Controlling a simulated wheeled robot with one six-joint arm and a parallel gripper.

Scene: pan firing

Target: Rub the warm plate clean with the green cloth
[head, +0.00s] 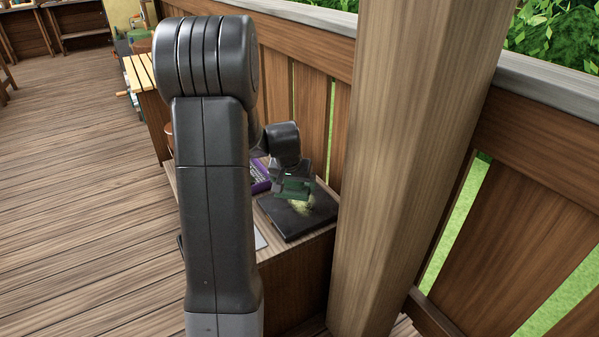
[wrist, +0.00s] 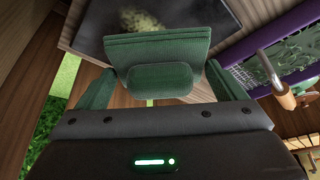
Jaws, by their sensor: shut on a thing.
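The warm plate (head: 283,220) is a flat dark slab on the wooden bench, with a pale yellow smear (head: 316,201) on it. The plate (wrist: 205,12) and smear (wrist: 140,20) also show at the top of the wrist view. My gripper (head: 293,183) is shut on the green cloth (wrist: 160,78), a folded pad held between its fingers. In the head view the cloth (head: 294,190) is over the plate beside the smear. I cannot tell whether it touches the plate.
A purple tray (head: 260,176) lies on the bench (head: 290,270) behind the plate. In the wrist view a wooden-handled tool (wrist: 279,90) is near the purple tray (wrist: 236,45). A thick wooden post (head: 405,150) and a plank railing (head: 545,190) stand right of the bench. Open deck is at left.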

